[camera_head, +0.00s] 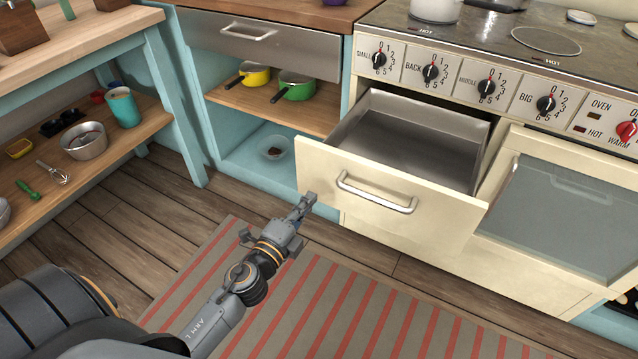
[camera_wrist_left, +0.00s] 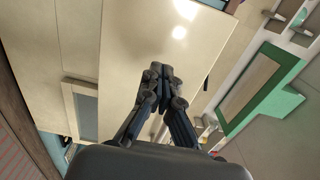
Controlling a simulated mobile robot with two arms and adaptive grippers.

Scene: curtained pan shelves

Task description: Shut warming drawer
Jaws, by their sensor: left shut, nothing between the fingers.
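The cream warming drawer (camera_head: 433,220) stands pulled out from the stove in the head view. Its grey metal inside (camera_head: 410,140) shows and looks empty. A silver bar handle (camera_head: 375,193) crosses its front. My left gripper (camera_head: 307,199) is shut and empty, near the lower left corner of the drawer front and left of the handle. I cannot tell whether it touches the front. In the left wrist view the closed fingers (camera_wrist_left: 160,73) show against cream panels. My right gripper is not in view.
An oven door with a glass window (camera_head: 560,205) is right of the drawer. A teal cabinet with yellow (camera_head: 255,75) and green pans (camera_head: 296,86) is left. A wooden shelf unit (camera_head: 90,150) stands farther left. A striped rug (camera_head: 330,300) covers the floor in front.

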